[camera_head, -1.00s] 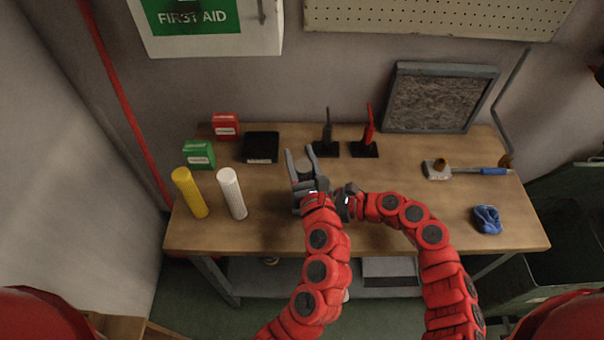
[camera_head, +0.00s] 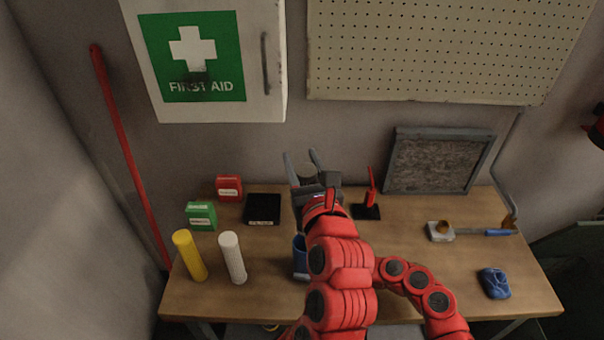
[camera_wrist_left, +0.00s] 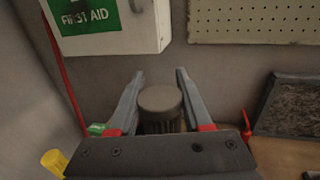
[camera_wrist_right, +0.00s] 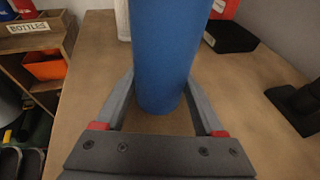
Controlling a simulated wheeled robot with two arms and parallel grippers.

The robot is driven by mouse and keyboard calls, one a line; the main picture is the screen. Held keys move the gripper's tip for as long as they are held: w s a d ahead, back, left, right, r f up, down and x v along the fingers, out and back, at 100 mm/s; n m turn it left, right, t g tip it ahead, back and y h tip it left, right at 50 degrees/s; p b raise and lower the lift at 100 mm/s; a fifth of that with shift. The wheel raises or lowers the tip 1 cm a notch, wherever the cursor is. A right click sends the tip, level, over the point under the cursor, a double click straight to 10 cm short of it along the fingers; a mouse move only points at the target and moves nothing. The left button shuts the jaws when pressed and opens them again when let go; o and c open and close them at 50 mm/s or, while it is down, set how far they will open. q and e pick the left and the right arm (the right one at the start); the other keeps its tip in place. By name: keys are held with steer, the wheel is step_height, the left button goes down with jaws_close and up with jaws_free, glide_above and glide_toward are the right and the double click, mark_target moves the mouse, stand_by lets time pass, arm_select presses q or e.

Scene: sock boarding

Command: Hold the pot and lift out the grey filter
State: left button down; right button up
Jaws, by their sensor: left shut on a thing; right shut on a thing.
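The blue pot (camera_head: 300,258) stands upright on the table, partly hidden behind my left arm. In the right wrist view the pot (camera_wrist_right: 165,55) is between the fingers of my right gripper (camera_wrist_right: 162,90), which is shut on it. The right gripper is hidden by my left arm in the head view. My left gripper (camera_head: 302,168) is raised above the table and shut on the grey filter (camera_wrist_left: 160,103), a cylinder with a round top and a ribbed side. The filter is clear of the pot. Its lower end is hidden by the gripper.
A white cylinder (camera_head: 232,258) and a yellow one (camera_head: 190,255) stand at left. Behind them are a green box (camera_head: 202,215), a red box (camera_head: 229,187) and a black box (camera_head: 263,209). A red-handled item (camera_head: 371,188) stands right of my left gripper. A blue cloth (camera_head: 494,283) lies front right.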

steer(key=o, duration=1)
steer(key=shift+c, duration=0.2)
steer(key=shift+d, duration=0.1)
